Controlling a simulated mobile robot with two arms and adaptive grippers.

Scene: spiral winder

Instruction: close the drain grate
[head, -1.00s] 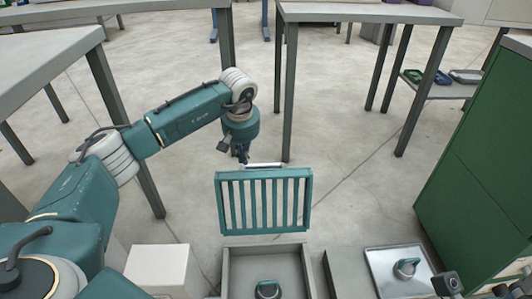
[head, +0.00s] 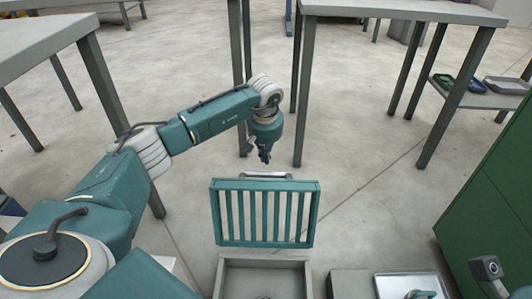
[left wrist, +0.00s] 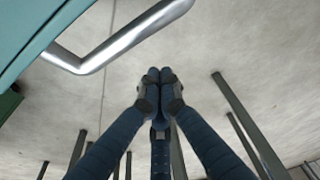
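The teal drain grate (head: 242,213) stands upright, open, at the far edge of the grey drain box (head: 220,278) in the head view. Its metal handle (head: 266,175) runs along its top edge. My left gripper (head: 264,156) hangs just above and behind the handle. In the left wrist view the tips of my left gripper (left wrist: 160,76) are together with nothing between them. The handle also shows there, at upper left (left wrist: 98,58), apart from the fingers, beside a teal corner of the grate.
A metal tray (head: 381,288) with a teal-topped item lies right of the drain box. A green cabinet (head: 490,215) stands at the right. Grey tables stand at the left (head: 40,40) and back (head: 400,12). The floor behind the grate is clear.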

